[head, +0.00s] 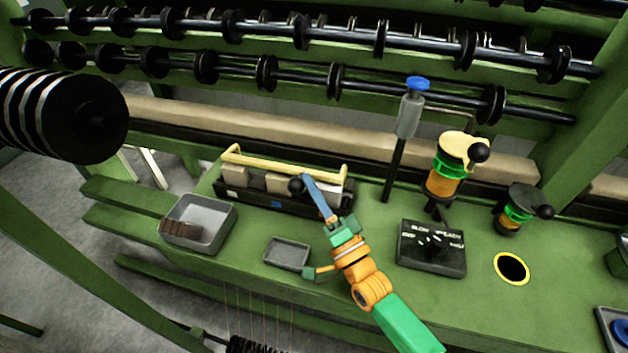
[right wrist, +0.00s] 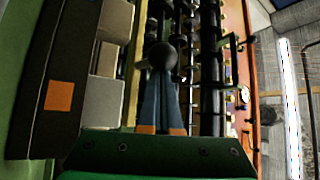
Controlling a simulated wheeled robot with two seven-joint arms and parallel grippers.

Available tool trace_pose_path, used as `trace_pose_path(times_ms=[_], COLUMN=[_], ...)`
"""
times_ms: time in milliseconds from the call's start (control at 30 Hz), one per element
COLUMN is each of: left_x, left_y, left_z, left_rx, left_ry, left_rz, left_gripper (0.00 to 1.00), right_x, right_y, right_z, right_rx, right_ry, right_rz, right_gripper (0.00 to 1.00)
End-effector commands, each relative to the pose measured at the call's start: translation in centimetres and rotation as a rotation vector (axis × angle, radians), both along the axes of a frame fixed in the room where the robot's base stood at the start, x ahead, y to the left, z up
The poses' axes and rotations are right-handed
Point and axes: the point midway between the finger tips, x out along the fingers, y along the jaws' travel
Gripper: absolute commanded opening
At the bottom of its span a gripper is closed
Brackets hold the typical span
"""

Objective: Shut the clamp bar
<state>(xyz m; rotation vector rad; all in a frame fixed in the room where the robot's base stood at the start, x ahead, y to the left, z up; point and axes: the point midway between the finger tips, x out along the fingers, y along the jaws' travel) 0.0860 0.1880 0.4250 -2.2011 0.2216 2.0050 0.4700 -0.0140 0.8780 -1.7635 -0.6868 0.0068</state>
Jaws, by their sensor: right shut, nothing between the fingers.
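The yellow clamp bar (head: 290,166) runs along the back of a black holder (head: 232,197) with pale blocks in it. The bar appears to stand above the blocks. A black ball knob (head: 297,186) is at the front of the holder; its link to the bar is hidden. My right gripper (head: 307,180) is shut and empty, its blue fingertips right beside the knob. In the right wrist view the knob (right wrist: 163,56) lies just beyond the fingertips (right wrist: 163,78), and the yellow bar (right wrist: 136,72) is left of them. I cannot tell whether they touch. My left gripper is out of view.
A grey tray with a brown block (head: 222,214) and a smaller empty tray (head: 288,252) are on the green bench. A black dial box (head: 431,250) is right of my arm. A post with a blue cap (head: 408,115) and knobbed orange-green units (head: 445,170) rise behind.

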Motion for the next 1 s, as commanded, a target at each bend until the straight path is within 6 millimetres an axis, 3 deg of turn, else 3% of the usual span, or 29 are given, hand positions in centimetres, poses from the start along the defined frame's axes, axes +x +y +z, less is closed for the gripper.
trace_pose_path(times_ms=[67,400,533,700,1000], left_x=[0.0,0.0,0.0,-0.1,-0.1], left_y=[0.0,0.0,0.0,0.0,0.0], left_z=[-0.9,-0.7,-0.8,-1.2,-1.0], left_rx=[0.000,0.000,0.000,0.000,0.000], left_ry=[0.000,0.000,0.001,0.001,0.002], left_rz=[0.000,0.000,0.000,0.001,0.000], left_gripper=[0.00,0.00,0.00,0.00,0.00], right_x=[-0.6,-0.8,-1.8,-4.8,-11.0], right_y=[0.2,0.2,-0.4,-1.9,-5.3], right_z=[-1.3,-1.2,-1.7,-3.1,-3.0], right_rx=[0.000,-0.001,-0.001,-0.004,-0.004], right_ry=[0.002,0.002,0.003,0.004,0.006], right_rz=[0.001,0.000,0.000,0.001,0.003], right_gripper=[0.00,0.00,0.00,0.00,0.00])
